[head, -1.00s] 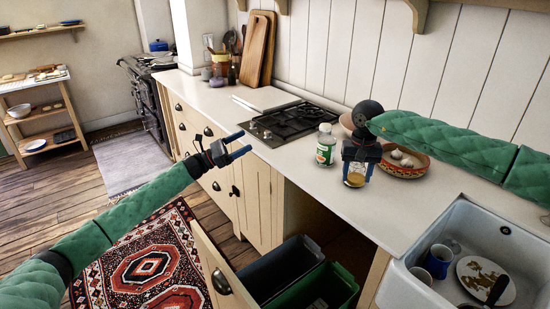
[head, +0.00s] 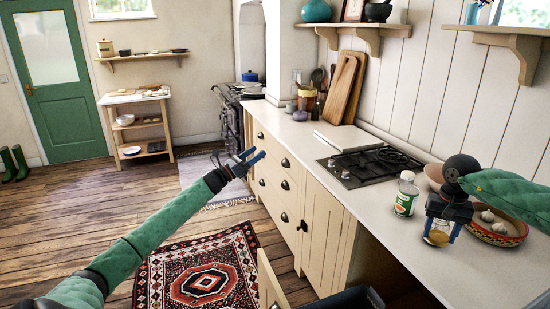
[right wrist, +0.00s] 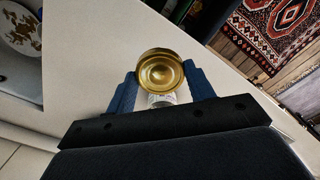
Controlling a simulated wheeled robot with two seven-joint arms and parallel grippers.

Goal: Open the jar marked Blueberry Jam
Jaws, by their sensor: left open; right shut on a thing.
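My right gripper (head: 443,226) is shut on a small jar (head: 436,238) with a gold lid, beside the patterned bowl. The right wrist view shows the round gold lid (right wrist: 160,71) between the blue fingers, with a bit of white label (right wrist: 161,100) below it. The label cannot be read, and the fingers hide much of the jar. I cannot tell whether the jar touches the counter. My left gripper (head: 254,162) is open and empty, in front of the drawers and away from the jar.
A jar with a green and white label (head: 405,195) stands left of my right gripper. A patterned bowl (head: 497,229) with garlic is behind it on the right. The hob (head: 368,165) is farther back. The counter's front (head: 437,274) is clear. An open cabinet front (head: 270,286) sticks out below.

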